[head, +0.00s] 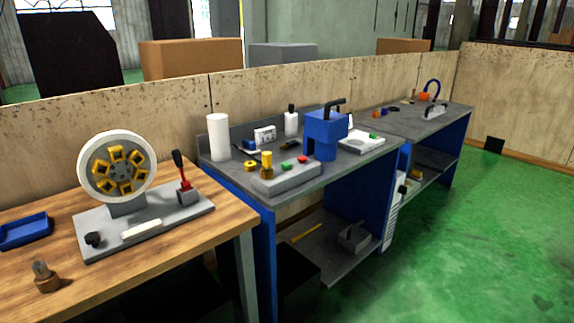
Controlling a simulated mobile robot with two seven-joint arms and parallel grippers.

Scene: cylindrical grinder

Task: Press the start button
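A low grey control box (292,181) sits near the front edge of the middle grey-topped bench. On its top are a green button (287,166) and a red button (302,159). A yellow upright part (266,162) stands at its left end. I cannot read any label, so I cannot tell for certain which button is the start button. A blue machine (324,133) with a dark handle stands just behind the box. Neither of my grippers is in view.
A wooden table (190,236) at the left holds a wheel fixture (118,205) with a red-handled lever and a blue tray (24,231). A white roll (218,137) stands behind the box. A further bench (440,122) is at the right. Green floor at the right is clear.

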